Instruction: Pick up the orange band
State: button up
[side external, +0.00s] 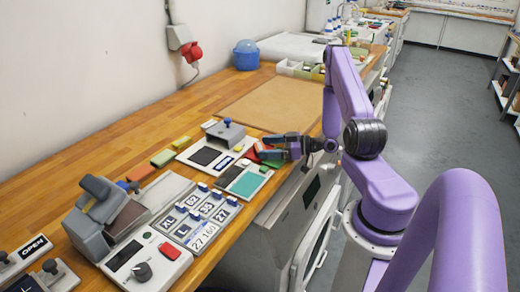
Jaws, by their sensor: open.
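My gripper (264,149) is open, low over the right edge of the wooden bench, with its fingers pointing left. A green piece (272,163) lies just below the fingers in the picture.
A grey device with a blue knob (227,134) stands just left of my gripper. A teal-topped pad (247,183) and a tray of size tags (202,215) lie nearer the camera. A grey press (103,212) stands at lower left. A bare brown mat (265,104) lies behind.

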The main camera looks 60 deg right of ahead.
jog(key=shift+w+a, duration=0.15)
jog(key=shift+w, duration=0.2)
jog(key=shift+c, duration=0.3)
jog(key=c, duration=0.7)
jog(key=shift+r, duration=0.1)
